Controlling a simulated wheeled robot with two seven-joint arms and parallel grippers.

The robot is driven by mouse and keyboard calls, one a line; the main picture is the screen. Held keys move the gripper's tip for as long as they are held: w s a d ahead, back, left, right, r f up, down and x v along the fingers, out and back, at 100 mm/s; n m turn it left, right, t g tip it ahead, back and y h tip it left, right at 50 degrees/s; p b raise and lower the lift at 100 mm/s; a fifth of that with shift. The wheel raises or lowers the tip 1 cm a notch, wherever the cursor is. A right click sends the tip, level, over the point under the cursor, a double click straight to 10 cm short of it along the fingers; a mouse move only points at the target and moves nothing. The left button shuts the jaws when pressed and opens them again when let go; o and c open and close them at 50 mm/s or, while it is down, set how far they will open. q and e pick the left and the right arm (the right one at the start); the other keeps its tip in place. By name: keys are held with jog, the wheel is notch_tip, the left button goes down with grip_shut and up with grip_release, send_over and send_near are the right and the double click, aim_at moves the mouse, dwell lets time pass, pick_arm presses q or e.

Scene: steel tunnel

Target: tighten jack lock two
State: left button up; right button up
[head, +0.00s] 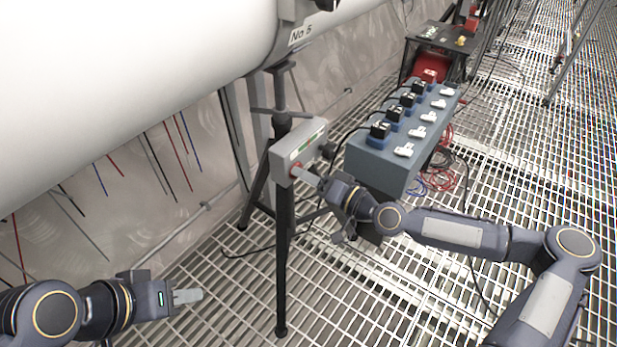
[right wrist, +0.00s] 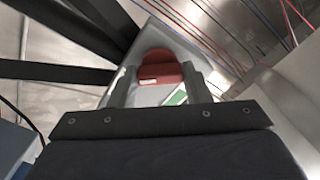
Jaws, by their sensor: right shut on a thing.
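A grey box (head: 300,142) with a green-marked label is fixed to a black jack stand (head: 284,235) under the large white pipe. A red knob (head: 296,169) sits on the box's lower front face. My right gripper (head: 303,175) is shut on this knob and partly hides it. In the right wrist view the red knob (right wrist: 161,68) is round, with a flat raised grip and a small white label, between my two fingers (right wrist: 158,88). My left gripper (head: 188,296) is low at the left, apart from everything; its finger gap cannot be made out.
A blue-grey case (head: 385,165) with several black plugs and white switches stands right of the stand. Cables (head: 440,170) lie beside it. A black frame with red equipment (head: 430,65) is behind. The white pipe (head: 130,80) fills the upper left. The grating floor is open in front.

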jog(key=shift+m+p, duration=0.5)
jog(key=shift+m, duration=3.3)
jog(key=o, duration=1)
jog(key=p+v, duration=0.1)
jog(key=v, duration=0.6)
jog(key=shift+s+d+p, duration=0.25)
jog(key=shift+d+p, duration=0.05)
jog(key=shift+p, duration=0.1)
